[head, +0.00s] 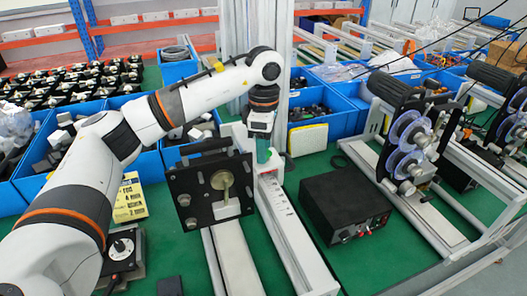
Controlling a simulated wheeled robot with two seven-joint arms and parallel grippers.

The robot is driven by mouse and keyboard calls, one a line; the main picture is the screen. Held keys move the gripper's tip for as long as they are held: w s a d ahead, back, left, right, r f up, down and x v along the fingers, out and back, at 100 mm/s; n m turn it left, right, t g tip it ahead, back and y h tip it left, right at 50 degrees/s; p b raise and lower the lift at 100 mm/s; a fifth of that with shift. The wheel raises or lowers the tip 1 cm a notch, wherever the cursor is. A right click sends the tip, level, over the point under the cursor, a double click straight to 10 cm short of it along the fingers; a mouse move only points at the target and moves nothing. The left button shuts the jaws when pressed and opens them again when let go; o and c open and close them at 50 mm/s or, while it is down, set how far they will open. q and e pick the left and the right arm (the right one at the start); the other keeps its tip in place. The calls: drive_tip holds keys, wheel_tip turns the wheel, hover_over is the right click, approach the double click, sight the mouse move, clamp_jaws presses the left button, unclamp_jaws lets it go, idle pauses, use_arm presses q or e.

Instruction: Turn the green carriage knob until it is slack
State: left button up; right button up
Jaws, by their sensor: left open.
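The green carriage knob (264,156) shows as a small green patch at the top of the narrow white rail, right of the black plate. My left gripper (262,142) points down directly over it, with its open fingers at the knob. The gripper hides most of the knob, so I cannot tell whether the fingers touch it. The black plate (187,178) with a round brass-coloured disc stands just left of the gripper. My right gripper is out of view.
A black power box (344,204) sits right of the rail. A reel machine (410,135) stands farther right. Blue bins (338,118) line the back, and a yellow label block (130,203) lies at left under my arm.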

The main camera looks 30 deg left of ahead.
use_arm(q)
drive_tip(key=c, duration=0.9)
drive_tip(key=shift+n, duration=1.1)
drive_tip(key=shift+c, duration=0.2)
drive_tip(key=o, duration=0.7)
drive_tip(key=shift+n, duration=0.5)
drive_tip(key=shift+o, duration=1.2)
drive_tip(key=shift+r, duration=0.15)
drive_tip(key=shift+r+p, duration=1.8)
drive_tip(key=shift+r, duration=0.6)
